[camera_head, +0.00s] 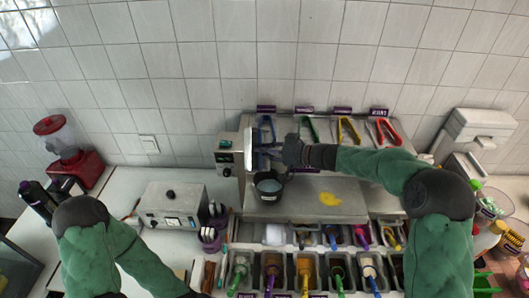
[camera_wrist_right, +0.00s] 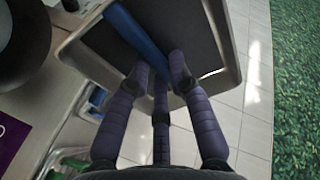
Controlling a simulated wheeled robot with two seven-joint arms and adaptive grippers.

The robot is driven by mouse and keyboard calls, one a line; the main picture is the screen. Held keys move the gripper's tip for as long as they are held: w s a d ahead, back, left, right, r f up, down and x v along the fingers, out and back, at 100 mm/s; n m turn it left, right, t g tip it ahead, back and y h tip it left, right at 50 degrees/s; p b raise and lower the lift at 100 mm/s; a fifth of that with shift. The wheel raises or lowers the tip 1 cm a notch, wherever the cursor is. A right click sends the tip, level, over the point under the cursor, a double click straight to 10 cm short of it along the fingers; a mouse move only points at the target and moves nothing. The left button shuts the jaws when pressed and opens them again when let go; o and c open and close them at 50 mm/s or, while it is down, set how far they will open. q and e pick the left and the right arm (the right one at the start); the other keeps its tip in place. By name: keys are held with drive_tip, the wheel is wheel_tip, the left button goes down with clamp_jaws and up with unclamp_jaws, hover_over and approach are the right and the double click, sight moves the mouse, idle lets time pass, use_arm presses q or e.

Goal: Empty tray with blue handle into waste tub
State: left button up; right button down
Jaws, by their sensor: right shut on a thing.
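My right gripper (camera_head: 285,153) is shut on the tray with blue handle (camera_head: 248,150). In the head view the tray shows as a pale, nearly upright edge, above and slightly left of the dark waste tub (camera_head: 268,189). In the right wrist view the fingers (camera_wrist_right: 160,82) are at the tray (camera_wrist_right: 232,40), which has a grey rim, a dark inside and a blue handle (camera_wrist_right: 138,34). I see no food in the visible part of the tray; the rest is hidden. My left arm shows at the lower left, but its gripper is out of frame.
A yellow patch (camera_head: 330,199) lies on the grey counter right of the tub. Coloured tongs (camera_head: 348,130) lie in a row behind. Several topping trays with coloured handles (camera_head: 304,268) stand in front. A white box appliance (camera_head: 170,204) and a red blender (camera_head: 70,160) are at left.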

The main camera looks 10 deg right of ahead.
drive_tip(key=shift+w+a+r+p, duration=0.1)
drive_tip(key=shift+a+p, duration=0.05)
drive_tip(key=shift+p, duration=0.2)
drive_tip(key=shift+w+a+f+g+h+p, duration=0.25)
drive_tip(key=shift+h+p, duration=0.25)
drive_tip(key=shift+p, duration=0.55)
drive_tip(key=shift+w+a+f+g+h+p, duration=0.1)
drive_tip(key=shift+a+g+h+p, duration=0.35)
drive_tip(key=shift+p, duration=0.6)
drive_tip(key=shift+w+a+f+g+h+p, duration=0.3)
drive_tip(key=shift+h+p, duration=0.35)
drive_tip(key=shift+p, duration=1.25)
drive_tip(key=shift+w+a+f+g+h+p, duration=0.15)
drive_tip(key=shift+a+g+h+p, duration=0.35)
drive_tip(key=shift+p, duration=1.4)
drive_tip(key=shift+w+a+f+n+g+h, duration=0.3)
drive_tip(key=shift+f+g+h, duration=0.35)
drive_tip(key=shift+h, duration=0.6)
drive_tip(key=shift+w+a+f+m+g+h, duration=0.15)
drive_tip(key=shift+a+f+g+h, duration=0.45)
drive_tip(key=shift+h, duration=0.7)
drive_tip(key=shift+w+a+f+n+g+h, duration=0.25)
drive_tip(key=shift+f+g+h, duration=0.5)
drive_tip(key=shift+h, duration=0.5)
drive_tip(key=shift+d+r, duration=0.1)
drive_tip(key=shift+r, duration=0.1)
drive_tip(key=shift+s, duration=0.15)
